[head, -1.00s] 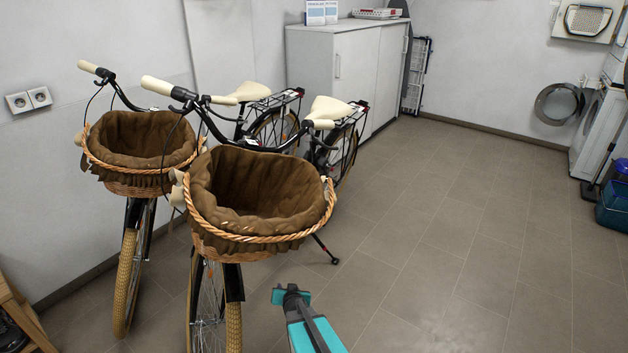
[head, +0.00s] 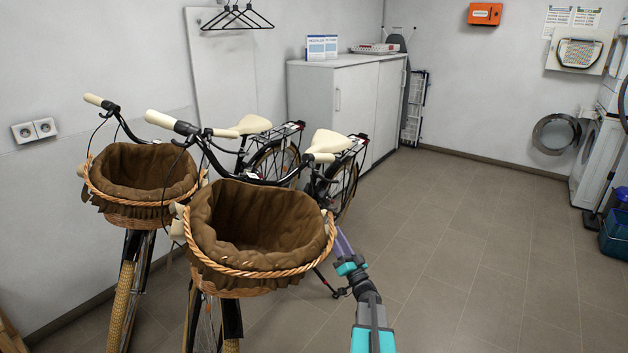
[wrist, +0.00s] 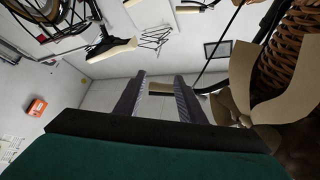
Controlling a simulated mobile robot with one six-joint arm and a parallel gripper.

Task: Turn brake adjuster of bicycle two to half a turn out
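Two black bicycles stand side by side, a left one (head: 128,275) and a nearer right one (head: 232,318), each with a brown-lined wicker basket. Which is bicycle two is not marked. The nearer bicycle's cream grips (head: 160,119) are above its basket (head: 260,225); its brake adjuster is too small to make out. My gripper (head: 343,243) is beside the right rim of that basket, below the right-hand grip.
A light grey cabinet (head: 345,105) stands behind the bicycles against the wall. Hangers (head: 237,17) hang above left. An orange box (head: 485,14) is on the back wall. A white machine with an open round door (head: 556,134) is at the far right. The tiled floor (head: 470,250) between is clear.

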